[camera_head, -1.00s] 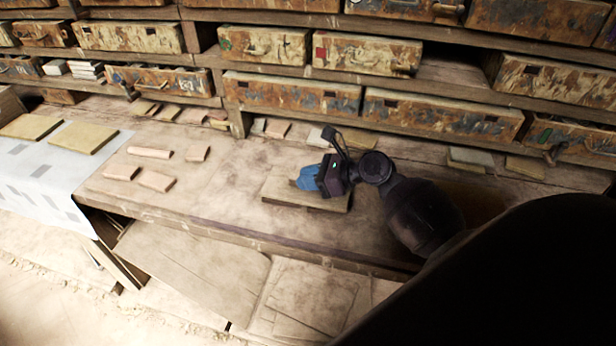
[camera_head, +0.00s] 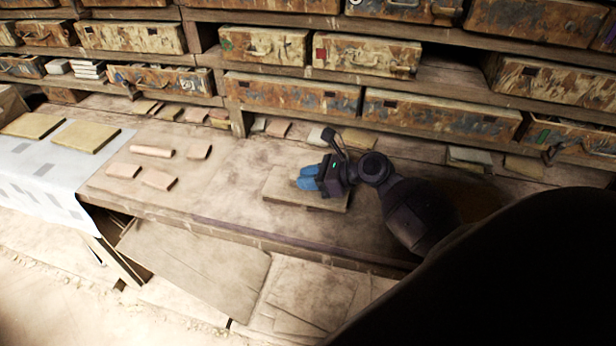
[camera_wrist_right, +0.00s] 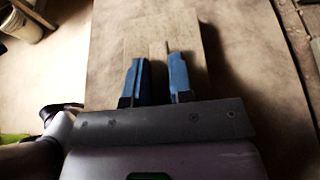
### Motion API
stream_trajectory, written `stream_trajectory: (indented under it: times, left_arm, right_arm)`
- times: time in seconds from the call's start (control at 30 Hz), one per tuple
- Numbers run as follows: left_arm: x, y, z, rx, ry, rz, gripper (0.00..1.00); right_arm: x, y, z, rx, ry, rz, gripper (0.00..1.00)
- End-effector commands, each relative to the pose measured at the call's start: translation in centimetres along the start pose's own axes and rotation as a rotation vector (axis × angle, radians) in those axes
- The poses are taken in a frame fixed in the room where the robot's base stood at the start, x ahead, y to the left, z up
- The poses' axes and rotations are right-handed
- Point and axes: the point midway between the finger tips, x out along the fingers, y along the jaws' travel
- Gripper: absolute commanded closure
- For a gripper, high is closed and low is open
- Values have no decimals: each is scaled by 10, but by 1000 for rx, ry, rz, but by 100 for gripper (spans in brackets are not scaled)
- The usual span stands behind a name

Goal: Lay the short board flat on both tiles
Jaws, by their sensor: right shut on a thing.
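A flat tan board (camera_head: 281,190), which looks like the short board, lies low on the bench in the head view, under my right gripper (camera_head: 306,178). A dark edge shows beneath it; I cannot tell what it rests on. The right wrist view shows the board (camera_wrist_right: 108,72) under the blue fingers. My right gripper (camera_wrist_right: 159,80) has a narrow wooden strip between its fingers and is shut on it; it seems part of the board. Pinkish tiles (camera_head: 158,180) lie to the left, apart from the board. Any tiles under the board are hidden. My left gripper is not in view.
A white cloth (camera_head: 45,175) with two yellowish slabs (camera_head: 85,137) covers the left end of the bench (camera_head: 235,195). Shelves with worn drawers (camera_head: 290,95) stand behind. Small pieces (camera_head: 278,128) line the back. Bench between pink tiles and board is clear.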

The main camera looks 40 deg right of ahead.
Motion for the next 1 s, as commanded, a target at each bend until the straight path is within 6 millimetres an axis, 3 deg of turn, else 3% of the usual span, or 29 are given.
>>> stream_trajectory:
  times: [0.4,0.43,0.6,1.0]
  left_arm:
    - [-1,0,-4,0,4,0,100]
    - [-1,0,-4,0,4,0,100]
    - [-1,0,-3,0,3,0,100]
    - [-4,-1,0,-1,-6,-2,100]
  right_arm:
    - [1,0,-2,-1,-1,0,100]
    - [1,0,-2,-1,-1,0,76]
    - [1,0,-2,-1,-1,0,50]
    - [-6,0,-3,0,0,-1,49]
